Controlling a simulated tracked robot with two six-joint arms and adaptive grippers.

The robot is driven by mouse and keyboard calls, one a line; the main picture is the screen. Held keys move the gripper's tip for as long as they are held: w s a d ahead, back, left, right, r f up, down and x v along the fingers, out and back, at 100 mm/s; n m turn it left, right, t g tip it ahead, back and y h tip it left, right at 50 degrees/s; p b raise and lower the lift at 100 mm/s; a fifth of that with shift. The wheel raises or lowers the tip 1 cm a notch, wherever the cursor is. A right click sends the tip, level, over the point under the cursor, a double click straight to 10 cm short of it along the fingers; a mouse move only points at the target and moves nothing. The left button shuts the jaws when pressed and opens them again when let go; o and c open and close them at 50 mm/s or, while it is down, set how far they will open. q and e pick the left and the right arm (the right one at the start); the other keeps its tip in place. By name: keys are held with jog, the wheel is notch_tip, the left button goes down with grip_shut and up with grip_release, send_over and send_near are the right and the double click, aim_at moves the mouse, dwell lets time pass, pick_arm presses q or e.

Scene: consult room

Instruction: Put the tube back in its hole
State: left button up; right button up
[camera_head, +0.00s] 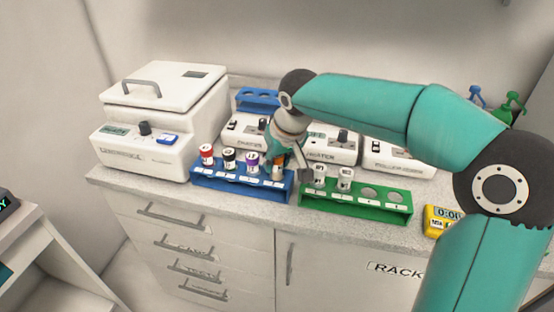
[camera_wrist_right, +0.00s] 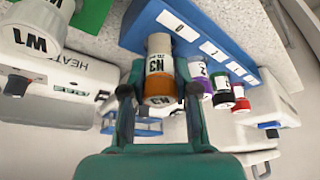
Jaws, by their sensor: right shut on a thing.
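In the head view the right gripper (camera_head: 288,160) is over the right end of the blue rack (camera_head: 240,186) and largely hides the tube. The blue rack also shows in the wrist view (camera_wrist_right: 150,22), with the tube's lower end at it. I cannot tell whether that end is in a hole. Red (camera_head: 207,155), black (camera_head: 229,159) and purple (camera_head: 252,162) capped tubes stand in the same rack. My left gripper is not in view.
A green rack (camera_head: 355,209) beside the blue one holds two white-topped tubes (camera_head: 345,178). A yellow timer (camera_head: 437,220) lies at the right. A white lidded machine (camera_head: 145,150) stands left; several white devices stand behind the racks. A narrow counter strip is clear in front.

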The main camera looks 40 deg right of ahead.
jog(key=shift+f+b, duration=0.4)
jog(key=shift+f, duration=0.25)
jog(key=o, duration=1.1)
jog(key=shift+r, duration=0.1)
jog(key=v, duration=1.1)
jog(key=shift+s+r, duration=0.2)
jog(key=shift+r, duration=0.15)
jog(key=shift+f, duration=0.1)
